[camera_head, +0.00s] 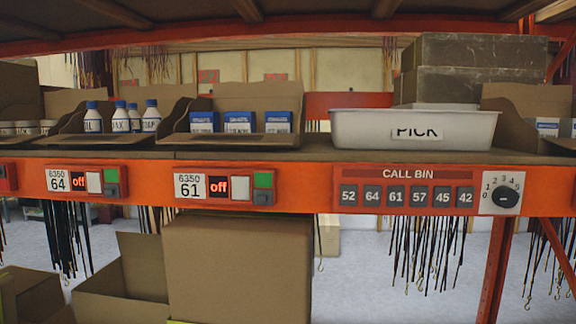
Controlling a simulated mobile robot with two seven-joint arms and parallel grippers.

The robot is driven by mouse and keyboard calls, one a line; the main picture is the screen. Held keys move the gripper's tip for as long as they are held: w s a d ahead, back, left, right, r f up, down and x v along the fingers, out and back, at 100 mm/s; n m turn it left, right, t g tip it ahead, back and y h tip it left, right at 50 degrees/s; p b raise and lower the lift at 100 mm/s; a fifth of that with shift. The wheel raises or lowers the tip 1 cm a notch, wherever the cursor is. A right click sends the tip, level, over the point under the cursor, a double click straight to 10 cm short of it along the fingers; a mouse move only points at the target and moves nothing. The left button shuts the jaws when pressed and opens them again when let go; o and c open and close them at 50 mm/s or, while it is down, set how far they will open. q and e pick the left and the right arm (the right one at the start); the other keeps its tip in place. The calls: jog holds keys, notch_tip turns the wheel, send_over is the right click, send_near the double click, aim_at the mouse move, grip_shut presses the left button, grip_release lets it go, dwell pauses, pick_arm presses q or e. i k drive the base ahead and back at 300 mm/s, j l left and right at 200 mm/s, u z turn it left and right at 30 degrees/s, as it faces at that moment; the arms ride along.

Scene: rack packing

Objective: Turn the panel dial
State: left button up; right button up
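The panel dial (505,196) is a round black knob on a white plate marked with numbers from 0 to 5. It sits at the right end of the red and orange call bin panel (410,174). The panel carries a row of grey number buttons (397,197) labelled 52, 64, 61, 57, 45 and 42. Which number the dial points to is too small to tell. Neither of my grippers shows in the head view.
A white bin (412,131) marked PICK stands on the shelf above the panel. Cardboard trays hold bottles (122,117) and blue boxes (238,123). Two smaller panels (225,187) reading off are on the orange beam. Black hooked straps (430,250) hang below; a large carton (240,270) stands underneath.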

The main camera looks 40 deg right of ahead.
aim_at(504, 197)
jog(key=k+l+z, duration=0.15)
jog(key=l, duration=0.5)
jog(key=k+l+z, duration=0.15)
jog(key=l, duration=0.5)
jog(key=k+l+z, duration=0.15)
jog(key=l, duration=0.55)
jog(key=k+l+z, duration=0.15)
jog(key=l, duration=0.55)
jog(key=i, duration=0.05)
